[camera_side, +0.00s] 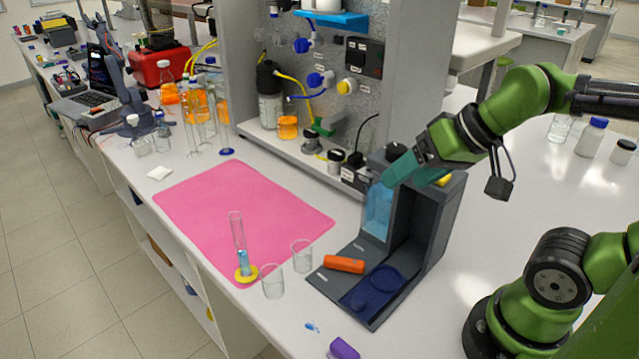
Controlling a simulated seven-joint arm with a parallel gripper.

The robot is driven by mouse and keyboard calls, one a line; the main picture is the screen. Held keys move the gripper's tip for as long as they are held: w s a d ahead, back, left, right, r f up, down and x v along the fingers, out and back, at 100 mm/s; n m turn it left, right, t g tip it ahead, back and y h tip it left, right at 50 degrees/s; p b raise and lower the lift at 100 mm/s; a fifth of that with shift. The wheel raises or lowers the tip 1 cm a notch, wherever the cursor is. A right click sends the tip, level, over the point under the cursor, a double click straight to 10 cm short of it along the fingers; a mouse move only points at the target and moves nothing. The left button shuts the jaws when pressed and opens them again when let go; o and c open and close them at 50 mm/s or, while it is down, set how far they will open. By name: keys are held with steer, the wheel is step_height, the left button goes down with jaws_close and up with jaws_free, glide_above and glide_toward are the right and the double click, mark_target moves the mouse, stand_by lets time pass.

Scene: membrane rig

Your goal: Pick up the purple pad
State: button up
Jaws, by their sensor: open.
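The purple pad (343,349) is a small purple block lying on the white bench at the bottom edge of the view, near the bench's front edge. Its lower part is close to the frame's bottom. My gripper (392,176), with teal fingers, is up beside the top of the dark grey rig, well above and behind the purple pad. It is open, and I see nothing held in it. The fingers overlap in this view, so the gap between them is hard to see.
Two beakers (272,281) and a tube in a yellow stand (246,273) stand left, by the pink mat (240,205).

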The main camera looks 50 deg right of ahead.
steer(key=shift+o, duration=1)
